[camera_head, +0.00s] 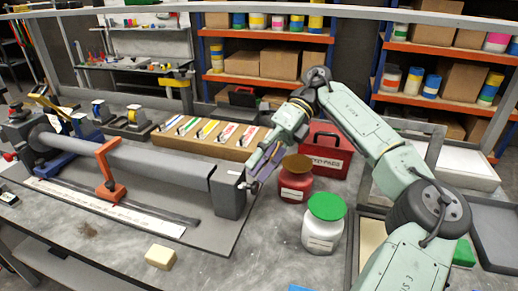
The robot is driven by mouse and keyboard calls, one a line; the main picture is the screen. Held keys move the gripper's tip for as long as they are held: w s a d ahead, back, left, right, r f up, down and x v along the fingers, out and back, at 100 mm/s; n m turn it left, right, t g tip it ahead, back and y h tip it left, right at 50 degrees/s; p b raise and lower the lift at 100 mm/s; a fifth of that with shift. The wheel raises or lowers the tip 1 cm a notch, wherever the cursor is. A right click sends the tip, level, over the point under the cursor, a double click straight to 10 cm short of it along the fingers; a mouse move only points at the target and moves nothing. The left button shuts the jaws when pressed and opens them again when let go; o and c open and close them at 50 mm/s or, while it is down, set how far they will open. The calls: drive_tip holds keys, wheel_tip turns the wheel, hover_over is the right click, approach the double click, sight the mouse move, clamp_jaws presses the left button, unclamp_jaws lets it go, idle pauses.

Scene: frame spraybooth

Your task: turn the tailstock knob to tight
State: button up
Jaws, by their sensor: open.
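A grey tailstock block (230,192) stands at the right end of a long grey tube (135,163) on the bench. My gripper (252,184) is at the right side of the tailstock, its fingers pointing down and left towards the block's upper right face. The fingers are small and dark here, and I see nothing held between them. The tailstock knob is not clearly visible; my fingers cover the place beside the block. I cannot tell whether the fingers touch the block or straddle a knob.
A red jar (295,188) and a white jar with a green lid (322,235) stand close right of my gripper, with a red box (325,160) behind. An orange clamp (110,180) holds the tube. A yellow block (160,257) lies in front on clear bench.

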wheel_tip(320, 180, up, 4)
drive_tip(key=shift+s+f, duration=0.15)
drive_tip(key=shift+f, duration=0.1)
wheel_tip(320, 180, up, 2)
